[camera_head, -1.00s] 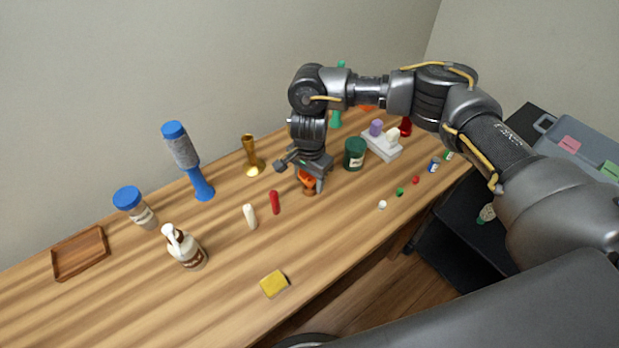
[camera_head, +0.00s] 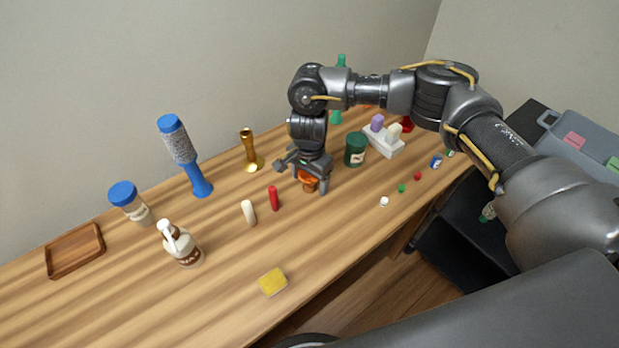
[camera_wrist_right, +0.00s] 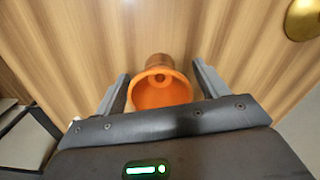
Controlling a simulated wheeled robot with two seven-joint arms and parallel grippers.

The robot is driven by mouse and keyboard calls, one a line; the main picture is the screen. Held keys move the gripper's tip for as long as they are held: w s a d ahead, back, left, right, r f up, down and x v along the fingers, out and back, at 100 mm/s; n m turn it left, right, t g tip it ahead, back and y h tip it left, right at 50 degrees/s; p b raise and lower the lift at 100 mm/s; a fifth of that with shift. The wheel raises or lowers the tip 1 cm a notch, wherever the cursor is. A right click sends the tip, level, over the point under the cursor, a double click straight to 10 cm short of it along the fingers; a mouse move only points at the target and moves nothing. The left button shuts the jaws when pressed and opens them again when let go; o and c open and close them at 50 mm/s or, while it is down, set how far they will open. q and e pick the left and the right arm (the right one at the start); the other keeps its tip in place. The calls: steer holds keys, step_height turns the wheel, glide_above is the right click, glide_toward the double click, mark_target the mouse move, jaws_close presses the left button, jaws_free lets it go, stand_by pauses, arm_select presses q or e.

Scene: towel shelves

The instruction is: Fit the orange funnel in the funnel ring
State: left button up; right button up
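The orange funnel (camera_head: 309,184) is on the table under my right gripper (camera_head: 307,188) in the head view, partly hidden by the fingers. In the right wrist view the funnel (camera_wrist_right: 160,92) shows its wide mouth between the two fingers, with a darker orange-brown part behind it. My right gripper (camera_wrist_right: 163,92) is open, with a gap on each side of the funnel. I cannot make out a funnel ring for certain. My left gripper is not in view.
A red peg (camera_head: 274,198) and a cream peg (camera_head: 249,213) stand left of the gripper. A dark green jar (camera_head: 355,149) is close on its right. A brass piece (camera_head: 250,151) stands behind left. The table front is mostly clear around a yellow sponge (camera_head: 272,282).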

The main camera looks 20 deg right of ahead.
steer(key=shift+o, duration=0.5)
steer(key=shift+r, duration=0.15)
step_height(320, 180, up, 9)
steer(key=shift+r+b, duration=0.15)
steer(key=shift+b, duration=0.25)
steer(key=shift+r, duration=0.55)
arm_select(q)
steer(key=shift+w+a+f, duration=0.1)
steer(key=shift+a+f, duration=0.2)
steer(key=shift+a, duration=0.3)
arm_select(e)
steer(key=shift+r, duration=0.1)
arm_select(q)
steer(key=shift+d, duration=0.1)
